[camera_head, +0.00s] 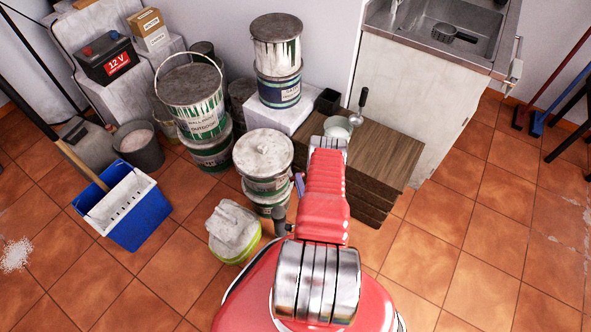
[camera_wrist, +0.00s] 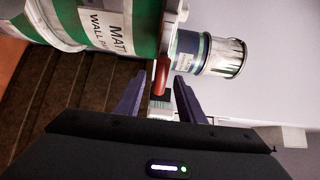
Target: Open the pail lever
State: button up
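In the wrist view a large green-and-white tin labelled MATT WALL (camera_wrist: 110,22) lies across the top left, seen sideways. A red-brown lever (camera_wrist: 161,75) stands by its right end, in the gap between the fingers as seen here. My gripper (camera_wrist: 158,98) is open, with a purple finger on each side of the lever. I see no finger clearly touching it. In the head view my red arm hides most of the gripper, and I cannot make out the lever there. A small pale pail (camera_head: 338,127) stands on the wooden stack, partly behind my arm.
Paint tins stand left of my arm, including a two-tin stack (camera_head: 263,153) and a large bail-handled tin (camera_head: 190,87). The wooden stack (camera_head: 388,160) stands at the right.

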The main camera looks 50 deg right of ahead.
jog(key=x, duration=0.7)
jog(key=shift+w, duration=0.15)
jog(key=shift+c, duration=0.4)
grip_shut()
jog(key=shift+f, duration=0.1)
